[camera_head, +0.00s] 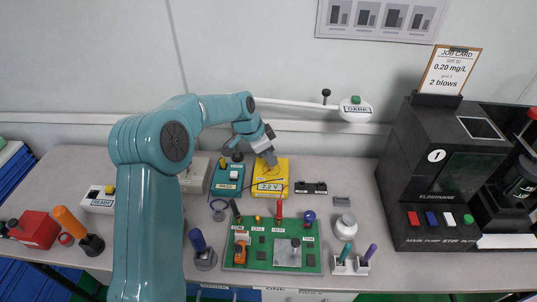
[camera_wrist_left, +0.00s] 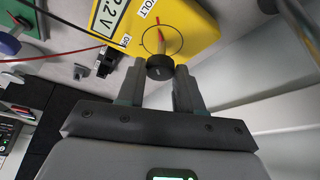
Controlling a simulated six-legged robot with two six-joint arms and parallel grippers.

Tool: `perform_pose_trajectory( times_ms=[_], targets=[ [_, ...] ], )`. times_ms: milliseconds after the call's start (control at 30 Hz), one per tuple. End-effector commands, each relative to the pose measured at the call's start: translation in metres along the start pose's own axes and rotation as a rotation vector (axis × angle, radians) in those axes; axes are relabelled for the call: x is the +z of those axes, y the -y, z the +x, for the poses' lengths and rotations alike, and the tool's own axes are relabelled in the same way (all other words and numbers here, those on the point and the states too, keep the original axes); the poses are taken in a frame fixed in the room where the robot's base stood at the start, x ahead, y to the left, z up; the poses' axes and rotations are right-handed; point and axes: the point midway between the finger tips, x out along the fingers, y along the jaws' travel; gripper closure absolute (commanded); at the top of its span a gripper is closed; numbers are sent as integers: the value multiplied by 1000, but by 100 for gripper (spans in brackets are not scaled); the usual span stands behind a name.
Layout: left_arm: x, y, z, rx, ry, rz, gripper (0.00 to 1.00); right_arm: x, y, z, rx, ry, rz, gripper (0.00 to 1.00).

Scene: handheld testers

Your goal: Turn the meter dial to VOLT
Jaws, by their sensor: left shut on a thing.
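The yellow meter (camera_head: 279,187) stands at the back middle of the table, its display reading about 2.2 V. In the left wrist view the yellow meter (camera_wrist_left: 190,32) fills the top, with VOLT and OFF labels beside a ringed dial. The dark dial knob (camera_wrist_left: 160,67) sits between my left gripper's fingertips (camera_wrist_left: 159,72), and a red pointer shows beyond it. I cannot tell exactly which label the pointer lines up with. In the head view my left gripper (camera_head: 268,156) is at the meter's far side, hiding the dial. My right gripper is not in view.
A teal tester (camera_head: 227,178) stands close left of the meter. A green board (camera_head: 262,262) with coloured parts lies in front. A black machine (camera_head: 437,180) stands at the right. A white arm with a GARE tag (camera_head: 356,110) reaches across behind.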

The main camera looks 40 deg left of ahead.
Motion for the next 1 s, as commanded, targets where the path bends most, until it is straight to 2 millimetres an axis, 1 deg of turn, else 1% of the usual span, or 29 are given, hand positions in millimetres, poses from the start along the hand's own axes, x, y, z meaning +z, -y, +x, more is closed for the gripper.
perform_pose_trajectory(
  times_ms=[200,700,733,767,800,1000],
  targets=[
    [0,0,0,20,-1,50,95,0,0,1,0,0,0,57],
    [0,0,1,27,1,64,95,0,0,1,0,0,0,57],
    [0,0,1,27,1,64,55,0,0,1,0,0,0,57],
    [0,0,1,27,1,64,45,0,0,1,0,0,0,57],
    [0,0,1,27,1,63,39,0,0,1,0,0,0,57],
    [0,0,0,26,1,63,39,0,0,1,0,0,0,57]
  ],
)
